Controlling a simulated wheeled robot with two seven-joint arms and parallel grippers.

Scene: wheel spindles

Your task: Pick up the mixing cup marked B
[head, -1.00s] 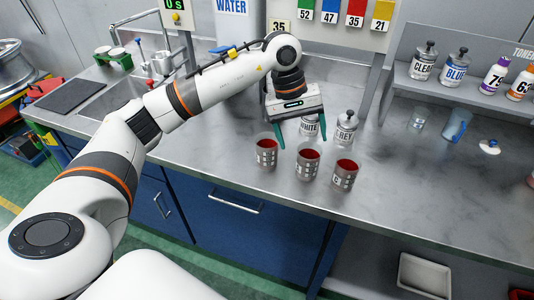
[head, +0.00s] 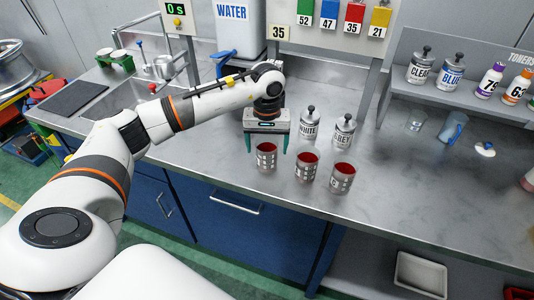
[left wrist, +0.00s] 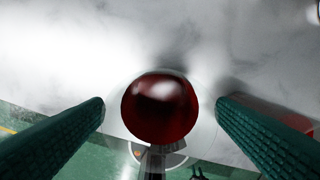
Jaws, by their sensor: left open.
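In the left wrist view one cup's round red top (left wrist: 160,106) sits between the open fingers, with gaps on both sides. My right gripper is not in view.
A WHITE canister (head: 308,125) and a GREY canister (head: 343,132) stand just behind the cups. A toner shelf (head: 440,95) is at the right. A clear cup and a blue cup (head: 453,127) stand near it. The bench right of the cups is mostly free.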

